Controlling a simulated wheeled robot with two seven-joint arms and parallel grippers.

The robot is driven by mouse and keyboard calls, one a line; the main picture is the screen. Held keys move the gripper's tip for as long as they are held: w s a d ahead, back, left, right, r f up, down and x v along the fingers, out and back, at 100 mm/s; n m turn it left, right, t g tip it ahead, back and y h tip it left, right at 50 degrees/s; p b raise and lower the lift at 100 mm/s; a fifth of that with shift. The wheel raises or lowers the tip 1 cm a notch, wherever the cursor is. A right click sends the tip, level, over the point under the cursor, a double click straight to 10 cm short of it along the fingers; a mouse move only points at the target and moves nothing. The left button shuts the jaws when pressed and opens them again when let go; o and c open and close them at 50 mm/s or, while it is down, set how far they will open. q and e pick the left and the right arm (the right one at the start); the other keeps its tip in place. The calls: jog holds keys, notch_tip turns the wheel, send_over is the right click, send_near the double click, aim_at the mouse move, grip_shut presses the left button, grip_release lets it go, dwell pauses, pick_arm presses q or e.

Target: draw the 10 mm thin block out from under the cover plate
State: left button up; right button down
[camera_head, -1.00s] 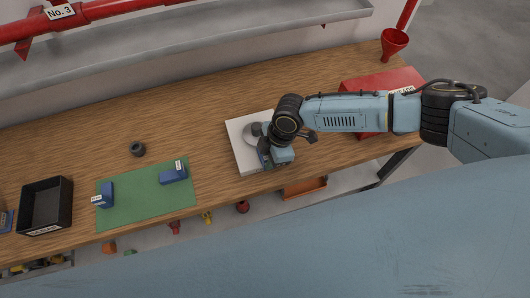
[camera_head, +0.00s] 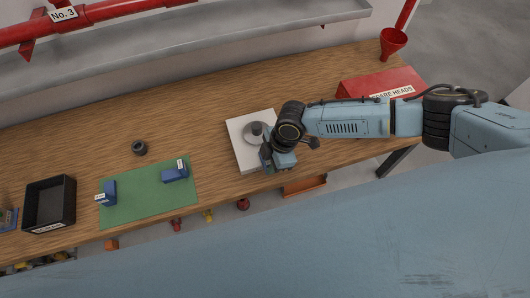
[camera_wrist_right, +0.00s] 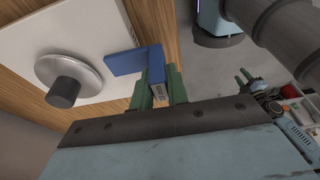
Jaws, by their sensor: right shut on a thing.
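The round grey cover plate (camera_head: 254,131) with its dark knob sits on the white base (camera_head: 238,138). The wrist view shows the cover plate (camera_wrist_right: 88,70) and knob (camera_wrist_right: 64,92) closer. My right gripper (camera_head: 267,157) is at the base's front right edge. In the wrist view its green fingers (camera_wrist_right: 160,88) are shut on the upright tab of a blue block (camera_wrist_right: 125,62), the thin block. The block's flat part reaches left to beside the cover plate's rim. I cannot tell whether they touch. The tab's label is too small to read.
A green mat (camera_head: 150,200) holds two labelled blue blocks (camera_head: 108,192) (camera_head: 174,172). A black ring (camera_head: 139,148) lies behind it. A black tray (camera_head: 68,190) stands left. A red box (camera_head: 360,88) stands behind my right arm. The table's front edge is close to the gripper.

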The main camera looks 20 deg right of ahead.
jog(key=shift+a+p+v, duration=0.25)
jog(key=shift+p+v, duration=0.75)
jog(key=shift+a+p+v, duration=0.25)
jog(key=shift+p+v, duration=0.75)
jog(key=shift+w, duration=0.1)
